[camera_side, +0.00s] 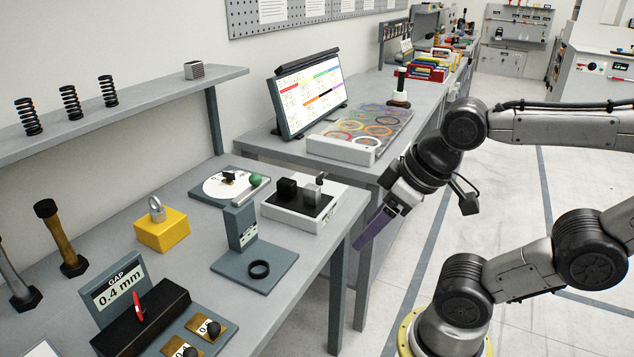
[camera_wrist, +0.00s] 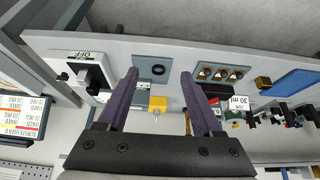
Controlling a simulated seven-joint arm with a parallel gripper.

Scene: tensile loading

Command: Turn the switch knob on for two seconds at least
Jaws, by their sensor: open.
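A white box with a black top panel (camera_side: 290,217) stands near the right edge of the bench in the side view. It carries a black block, a grey block and a small dark knob-like part (camera_side: 321,178). In the wrist view the box (camera_wrist: 96,57) is at upper left, with an upside-down OFF label (camera_wrist: 84,56). Which part is the switch knob is too small to tell for certain. My gripper (camera_side: 365,238) hangs beyond the bench edge, right of the box and apart from it. In the wrist view my gripper (camera_wrist: 160,75) is open and empty.
A grey stand (camera_side: 242,230) with a black ring (camera_side: 259,269) is in front of the box. A white disc (camera_side: 226,188) with a green ball lies behind it. A yellow block (camera_side: 162,230) stands left. A monitor (camera_side: 308,92) and tray are behind.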

